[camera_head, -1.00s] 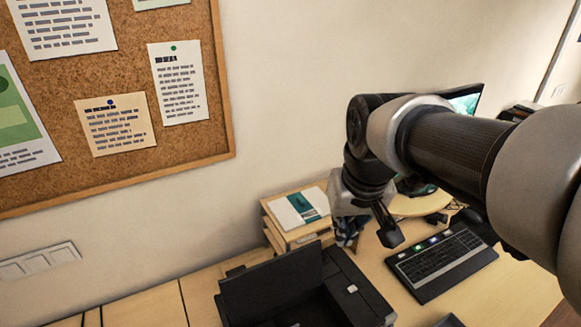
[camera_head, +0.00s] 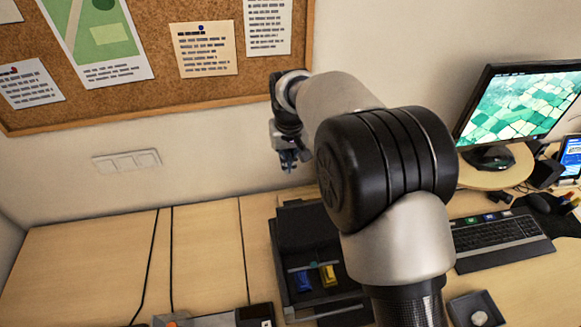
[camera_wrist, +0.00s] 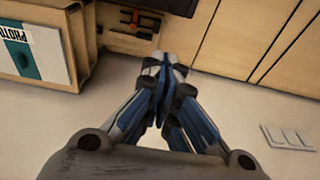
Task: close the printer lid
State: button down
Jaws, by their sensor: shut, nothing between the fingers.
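The dark printer (camera_head: 341,304) sits on the desk, partly hidden behind my arm in the head view. Its raised dark lid (camera_head: 301,229) stands at the wall side, and the inside is uncovered, with a blue and a yellow part showing. My gripper (camera_head: 289,166) is above and behind the lid, near the wall, pointing down. In the wrist view my gripper (camera_wrist: 164,68) is shut with its fingers together and empty. I cannot tell how far the fingertips are from the lid.
A wooden organizer (camera_wrist: 25,88) with a booklet stands beside the printer. The monitor (camera_head: 518,103) and keyboard (camera_head: 497,240) are on the right. Desk left of the printer (camera_head: 205,250) is mostly clear, with cables. A corkboard (camera_head: 155,90) and switches (camera_head: 127,160) are on the wall.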

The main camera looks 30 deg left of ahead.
notch_tip(320, 180, down, 8)
jog(key=s+d+b, duration=0.1)
jog(key=s, duration=0.1)
jog(key=shift+d+r, duration=0.2)
jog(key=shift+d, duration=0.2)
jog(key=shift+b, duration=0.35)
